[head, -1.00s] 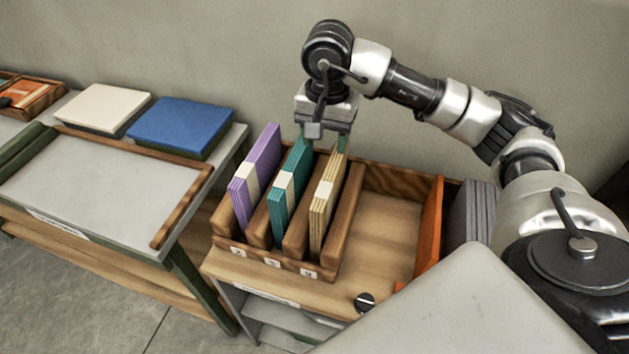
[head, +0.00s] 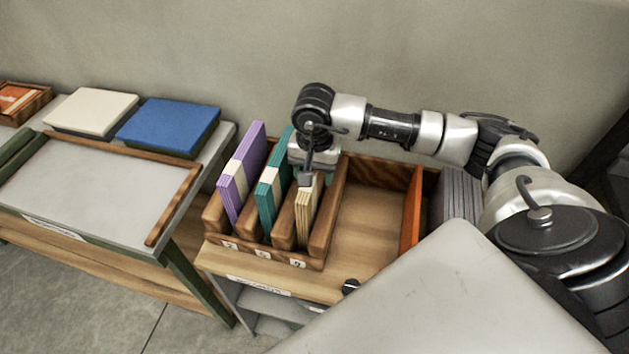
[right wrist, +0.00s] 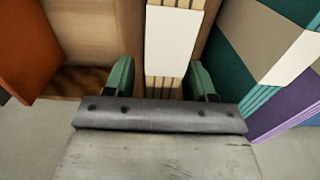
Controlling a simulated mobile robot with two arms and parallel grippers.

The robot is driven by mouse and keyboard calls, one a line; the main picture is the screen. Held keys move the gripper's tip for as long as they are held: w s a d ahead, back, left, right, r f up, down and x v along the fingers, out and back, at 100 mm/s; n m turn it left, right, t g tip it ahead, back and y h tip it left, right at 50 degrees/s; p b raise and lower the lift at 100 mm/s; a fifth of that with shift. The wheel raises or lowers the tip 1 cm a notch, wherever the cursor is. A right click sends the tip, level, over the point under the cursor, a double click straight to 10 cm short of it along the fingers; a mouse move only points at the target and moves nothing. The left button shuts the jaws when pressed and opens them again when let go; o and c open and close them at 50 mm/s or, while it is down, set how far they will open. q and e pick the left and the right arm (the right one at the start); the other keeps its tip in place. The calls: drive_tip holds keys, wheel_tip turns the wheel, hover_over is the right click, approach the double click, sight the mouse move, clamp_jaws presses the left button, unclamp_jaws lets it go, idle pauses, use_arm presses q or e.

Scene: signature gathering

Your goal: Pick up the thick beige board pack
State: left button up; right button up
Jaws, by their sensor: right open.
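The thick beige board pack (head: 306,212) stands upright in the rightmost slot of a wooden rack (head: 262,252), with a pale band around it. My right gripper (head: 306,176) is over its top in the head view and hides its upper part. In the right wrist view the open green fingers (right wrist: 163,80) stand on either side of the beige pack (right wrist: 164,86), with a gap on each side. Its white band (right wrist: 171,38) faces the camera. My left gripper is not in view.
A teal pack (head: 270,195) and a purple pack (head: 240,175) stand in the slots to the left. An orange divider (head: 411,208) and grey boards (head: 456,193) are to the right. A table with a blue block (head: 170,122) is at the left.

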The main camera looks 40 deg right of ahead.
clamp_jaws()
drive_tip(key=shift+r, duration=0.15)
idle(0.4)
